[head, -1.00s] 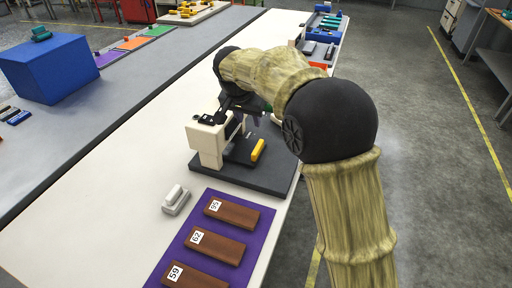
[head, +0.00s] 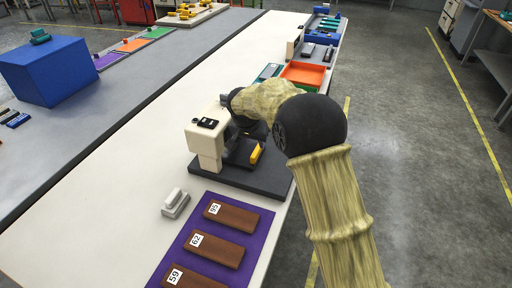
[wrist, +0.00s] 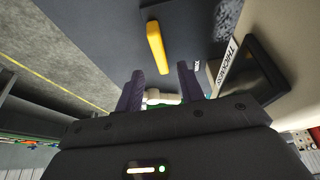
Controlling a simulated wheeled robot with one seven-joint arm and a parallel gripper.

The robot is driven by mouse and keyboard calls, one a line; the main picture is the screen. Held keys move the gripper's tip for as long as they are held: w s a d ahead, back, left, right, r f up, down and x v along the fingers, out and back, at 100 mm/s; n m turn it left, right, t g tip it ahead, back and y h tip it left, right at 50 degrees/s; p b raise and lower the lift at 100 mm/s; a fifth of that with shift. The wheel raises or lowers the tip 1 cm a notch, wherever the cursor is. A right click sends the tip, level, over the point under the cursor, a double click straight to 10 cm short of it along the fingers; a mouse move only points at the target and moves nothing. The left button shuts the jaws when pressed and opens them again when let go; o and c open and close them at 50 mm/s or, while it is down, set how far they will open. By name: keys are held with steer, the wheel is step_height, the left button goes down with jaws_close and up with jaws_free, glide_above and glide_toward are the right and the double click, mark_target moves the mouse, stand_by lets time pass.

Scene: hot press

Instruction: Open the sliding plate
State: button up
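The hot press (head: 207,146) is a cream upright body on a dark base (head: 232,178), near the right edge of the white table. A yellow handle (head: 256,154) sits at the right end of its dark sliding plate (head: 241,151). In the wrist view the yellow handle (wrist: 157,47) lies beyond my fingertips, apart from them. My gripper (wrist: 160,82) has two purple fingers spread wide, with nothing held between them. In the head view my gripper is hidden behind my arm and the press.
A black display panel (wrist: 252,72) beside a "THICKNESS" label is close to my right finger in the wrist view. A purple mat (head: 186,245) with numbered brown blocks and a small grey-white block (head: 175,203) lie in front. An orange tray (head: 304,74) stands behind.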

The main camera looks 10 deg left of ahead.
mark_target(257, 149)
steer(key=x, duration=0.5)
steer(key=shift+w+f, duration=0.1)
steer(key=shift+f, duration=0.2)
jaws_close()
